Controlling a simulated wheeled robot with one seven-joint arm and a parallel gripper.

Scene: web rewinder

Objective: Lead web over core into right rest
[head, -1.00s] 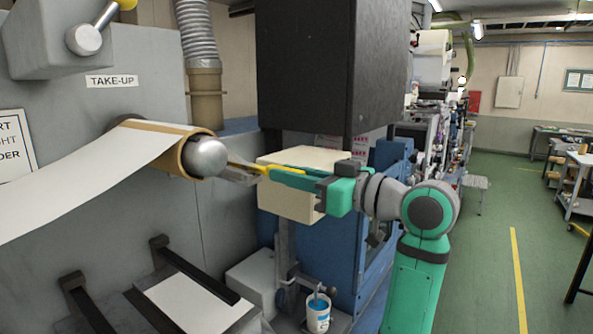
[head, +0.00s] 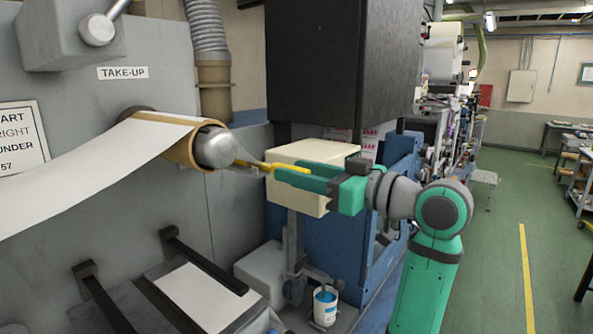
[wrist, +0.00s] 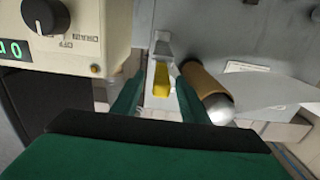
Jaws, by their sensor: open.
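The white web (head: 75,180) comes from the left edge in the head view and lies over the brown core (head: 179,148). The core sits on a shaft with a rounded metal end (head: 214,148) below the TAKE-UP label. My gripper (head: 277,169) is level with the core, just right of the metal end. In the wrist view my gripper (wrist: 160,92) is open, with a yellow piece (wrist: 161,80) on a grey metal part between its fingers; contact cannot be told. The core (wrist: 205,82) is right of the fingers there. I cannot tell which part is the right rest.
A cream control box (head: 312,150) is close behind my gripper; its knob shows in the wrist view (wrist: 44,15). Black bars (head: 204,260) and a white sheet (head: 205,295) are below the core. A blue-topped cup (head: 325,305) stands low.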

